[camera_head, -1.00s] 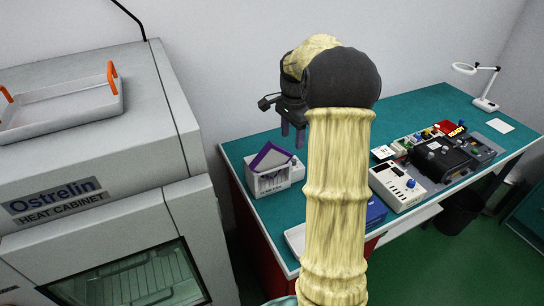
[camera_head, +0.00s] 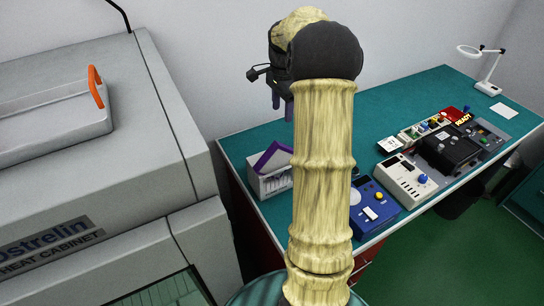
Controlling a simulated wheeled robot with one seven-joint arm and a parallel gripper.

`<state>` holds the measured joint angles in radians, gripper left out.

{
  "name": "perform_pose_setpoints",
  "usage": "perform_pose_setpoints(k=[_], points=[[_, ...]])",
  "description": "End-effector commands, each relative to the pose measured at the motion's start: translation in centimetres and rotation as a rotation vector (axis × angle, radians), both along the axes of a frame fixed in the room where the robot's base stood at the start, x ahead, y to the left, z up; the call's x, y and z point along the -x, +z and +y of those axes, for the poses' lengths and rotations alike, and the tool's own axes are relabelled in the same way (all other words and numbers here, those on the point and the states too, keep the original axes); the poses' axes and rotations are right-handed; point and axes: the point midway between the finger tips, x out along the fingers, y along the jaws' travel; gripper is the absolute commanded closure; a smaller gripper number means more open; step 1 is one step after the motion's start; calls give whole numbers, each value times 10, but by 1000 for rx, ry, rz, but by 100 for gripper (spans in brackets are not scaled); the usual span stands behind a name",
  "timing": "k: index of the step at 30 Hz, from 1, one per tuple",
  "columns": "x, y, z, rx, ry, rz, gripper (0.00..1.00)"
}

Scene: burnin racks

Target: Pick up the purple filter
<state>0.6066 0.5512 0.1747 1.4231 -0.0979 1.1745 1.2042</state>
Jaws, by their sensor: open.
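The purple filter (camera_head: 273,158) is a thin purple-edged panel with a pale face. It stands tilted in a small white slotted box (camera_head: 268,183) on the left part of the teal bench. My gripper (camera_head: 281,104) hangs above and slightly right of the filter, pointing down, clear of it in the picture. It is open, with nothing seen between its fingers. My arm hides part of the gripper and the right side of the box.
The heat cabinet (camera_head: 165,140) stands left of the teal bench (camera_head: 400,105), with an orange-handled tray (camera_head: 60,138) on top. Right of my arm are a blue device (camera_head: 373,208), a white device (camera_head: 405,180) and a black fixture (camera_head: 448,148). The bench's back middle is clear.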

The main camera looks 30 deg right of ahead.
Motion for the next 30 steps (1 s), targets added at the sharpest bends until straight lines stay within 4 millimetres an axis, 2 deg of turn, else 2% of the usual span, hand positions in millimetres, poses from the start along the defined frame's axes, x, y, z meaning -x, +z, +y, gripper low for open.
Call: perform_pose_setpoints(k=[7, 11, 30], points=[[2, 0, -5, 0, -9, 0, 47], [2, -8, -4, -1, -7, 2, 47], [2, -113, -2, -2, -4, 3, 47]])
